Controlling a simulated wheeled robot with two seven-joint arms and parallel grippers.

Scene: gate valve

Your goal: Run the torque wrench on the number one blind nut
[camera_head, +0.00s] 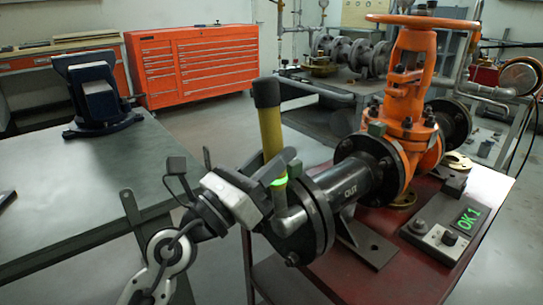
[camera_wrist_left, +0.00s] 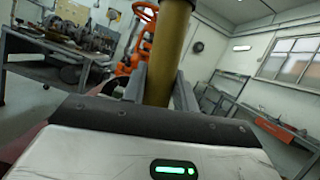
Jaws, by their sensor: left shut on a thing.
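The torque wrench (camera_head: 271,130) has a yellow shaft, a dark grip on top and a green glowing ring near its lower end. It stands nearly upright, tilted slightly, with its head at the face of the black blind flange (camera_head: 318,222). My left gripper (camera_head: 281,170) is shut on the lower shaft. In the left wrist view the yellow shaft (camera_wrist_left: 168,50) rises between the two fingers. The number one nut cannot be told apart; the wrench head and gripper hide part of the flange face. My right gripper is not in view.
The flange ends a black pipe marked OUT (camera_head: 352,188), joined to an orange gate valve (camera_head: 408,85) on a dark red stand. A control box (camera_head: 436,232) beside it reads "OK 1". A workbench (camera_head: 95,185) with a blue vise (camera_head: 98,95) stands left. Open floor lies behind.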

